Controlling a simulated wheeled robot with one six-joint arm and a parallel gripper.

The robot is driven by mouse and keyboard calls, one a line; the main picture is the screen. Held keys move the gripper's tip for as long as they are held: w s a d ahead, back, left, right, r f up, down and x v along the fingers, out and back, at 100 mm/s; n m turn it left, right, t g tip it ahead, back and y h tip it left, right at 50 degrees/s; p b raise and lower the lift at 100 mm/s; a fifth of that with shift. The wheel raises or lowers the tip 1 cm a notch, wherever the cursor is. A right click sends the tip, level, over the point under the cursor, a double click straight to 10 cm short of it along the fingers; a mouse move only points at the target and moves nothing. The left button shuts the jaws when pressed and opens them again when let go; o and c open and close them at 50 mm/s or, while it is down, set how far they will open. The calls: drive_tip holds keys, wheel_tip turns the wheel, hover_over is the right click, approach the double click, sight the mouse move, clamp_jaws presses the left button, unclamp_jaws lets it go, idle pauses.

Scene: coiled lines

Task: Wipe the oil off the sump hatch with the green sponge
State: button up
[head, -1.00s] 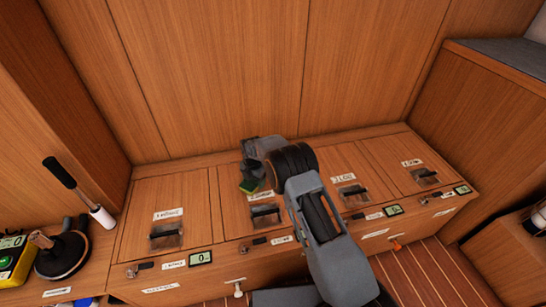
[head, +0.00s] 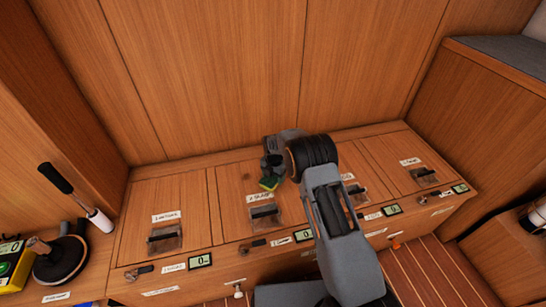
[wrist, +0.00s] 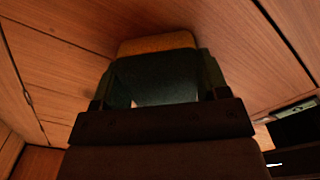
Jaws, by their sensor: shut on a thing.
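My gripper (head: 271,170) is shut on the green sponge (head: 268,184), which has a yellow side. The sponge is at the rear right of the second hatch from the left (head: 232,190); I cannot tell whether it touches the wood. In the wrist view the sponge (wrist: 155,75) sits between the two fingers, its yellow layer (wrist: 157,43) at the far edge. The hatch labels are too small to read surely, so I cannot tell which is the sump hatch. I can make out no oil; my arm hides part of the bench.
Several wooden hatches with dark recessed latches line the bench, among them the leftmost hatch (head: 165,205) and the rightmost hatch (head: 410,160). Small displays (head: 200,260) run along the front. A black-handled roller (head: 75,195) and a dark round tool (head: 62,258) are at left.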

drive_tip(key=r+p, duration=0.1)
drive_tip(key=r, duration=0.3)
drive_tip(key=shift+a+r+p, duration=0.2)
drive_tip(key=shift+r+p, duration=0.1)
drive_tip(key=shift+p, duration=0.1)
drive_tip(key=shift+r+p, duration=1)
drive_tip(key=shift+r, duration=0.7)
